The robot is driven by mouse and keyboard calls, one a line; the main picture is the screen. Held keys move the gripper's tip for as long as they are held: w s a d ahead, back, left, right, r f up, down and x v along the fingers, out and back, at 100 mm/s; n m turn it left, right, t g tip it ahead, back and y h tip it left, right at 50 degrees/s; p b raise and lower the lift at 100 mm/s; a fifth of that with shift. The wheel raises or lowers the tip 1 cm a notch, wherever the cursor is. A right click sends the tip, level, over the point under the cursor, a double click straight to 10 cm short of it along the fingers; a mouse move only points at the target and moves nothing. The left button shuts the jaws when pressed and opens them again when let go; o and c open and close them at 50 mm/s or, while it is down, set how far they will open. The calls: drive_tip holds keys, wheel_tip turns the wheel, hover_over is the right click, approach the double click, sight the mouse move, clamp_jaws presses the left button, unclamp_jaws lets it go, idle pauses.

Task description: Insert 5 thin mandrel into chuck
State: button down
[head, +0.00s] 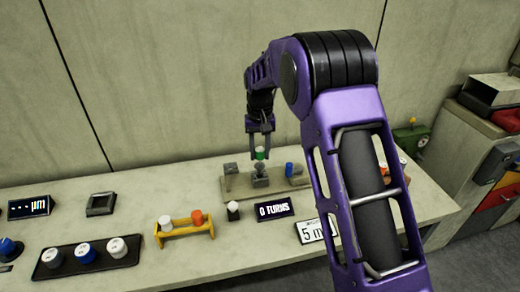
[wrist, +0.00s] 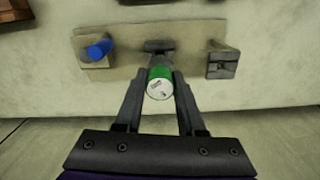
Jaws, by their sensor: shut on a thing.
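My gripper (head: 260,148) is shut on a small cylinder with a green band and a white, marked end (wrist: 159,84), probably the mandrel. In the head view the green piece (head: 260,154) sits between the fingertips, just above the grey middle fixture (head: 261,178), which looks like the chuck. In the wrist view the gripper (wrist: 160,76) holds the cylinder in front of that fixture (wrist: 159,45). I cannot tell whether they touch. The fixture stands on a beige base plate (wrist: 192,58). The cylinder's lower part is hidden.
The plate also bears a blue cylinder (head: 289,169) and a grey block (head: 230,168). A "0 TURNS" display (head: 274,208), a "5 m" sign (head: 312,231), a yellow stand (head: 185,231) and a dark tray (head: 88,270) with several cylinders stand nearer.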

sight(260, 166)
drive_tip(key=shift+f, duration=0.2)
idle(0.5)
drive_tip(key=shift+f+b, duration=0.85)
drive_tip(key=shift+f, duration=0.8)
drive_tip(key=shift+c, duration=2.2)
unclamp_jaws()
drive_tip(key=shift+r, duration=0.1)
wheel_tip(260, 166, up, 18)
drive_tip(key=p, duration=0.2)
drive_tip(key=shift+f, duration=0.25)
drive_tip(key=shift+w, duration=0.1)
